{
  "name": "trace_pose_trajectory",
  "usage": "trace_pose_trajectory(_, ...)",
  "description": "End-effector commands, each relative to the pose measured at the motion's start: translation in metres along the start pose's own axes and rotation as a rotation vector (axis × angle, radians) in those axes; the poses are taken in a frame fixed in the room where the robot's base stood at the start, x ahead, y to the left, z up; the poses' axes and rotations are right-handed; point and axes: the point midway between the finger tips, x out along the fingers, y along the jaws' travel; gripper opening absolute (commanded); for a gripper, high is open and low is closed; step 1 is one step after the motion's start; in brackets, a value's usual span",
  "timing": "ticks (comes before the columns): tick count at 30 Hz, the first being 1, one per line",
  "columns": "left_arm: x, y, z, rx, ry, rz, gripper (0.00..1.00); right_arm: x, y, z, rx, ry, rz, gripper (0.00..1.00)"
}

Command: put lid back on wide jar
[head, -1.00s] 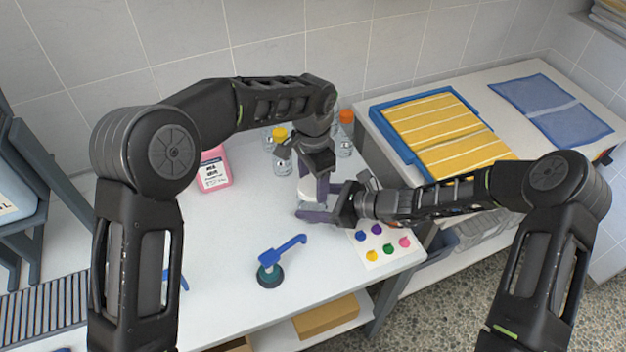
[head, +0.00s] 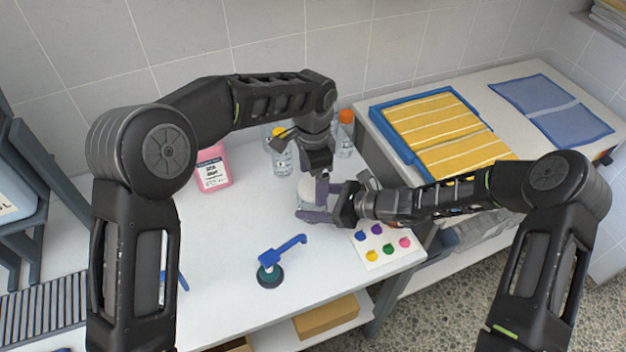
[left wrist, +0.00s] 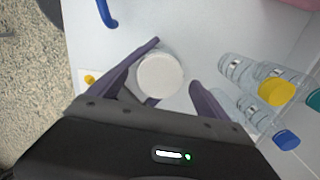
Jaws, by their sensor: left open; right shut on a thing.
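A round white top (left wrist: 160,75), seen from above in the left wrist view, belongs to the wide jar; I cannot tell whether it is the lid or the jar's own top. In the head view the jar (head: 307,198) is mostly hidden behind my grippers. My left gripper (head: 322,188) points down over it, open, and in the left wrist view its purple fingers (left wrist: 172,88) stand either side of the white top with a gap at the right. My right gripper (head: 312,214) comes in from the right, low at the table, shut on what appears to be the jar.
Clear bottles (head: 283,160) with coloured caps and a pink bottle (head: 214,170) stand behind and left. A blue-handled tool (head: 270,272) and a card with coloured dots (head: 380,243) lie nearer the front. A blue tray with yellow towels (head: 392,140) is right.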

Motion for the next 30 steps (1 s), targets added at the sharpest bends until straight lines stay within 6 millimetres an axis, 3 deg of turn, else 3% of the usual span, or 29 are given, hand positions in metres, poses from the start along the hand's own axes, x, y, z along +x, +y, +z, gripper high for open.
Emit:
trace_pose_trajectory(12,-0.076,-0.001,-0.001,0.000,0.004,-0.003,0.88,0.000,0.000,0.000,0.000,0.000,0.000,0.00)
trace_pose_trajectory(18,-0.103,0.000,-0.001,0.001,0.003,-0.002,0.88,0.000,0.000,0.000,0.000,0.000,0.000,0.00)
trace_pose_trajectory(29,-0.112,0.000,0.000,0.001,0.001,0.000,0.88,0.000,0.000,0.000,0.000,0.000,0.000,0.00)
trace_pose_trajectory(30,-0.111,0.000,0.000,0.001,0.001,0.000,0.88,0.000,0.000,0.000,0.000,0.000,0.000,0.69)
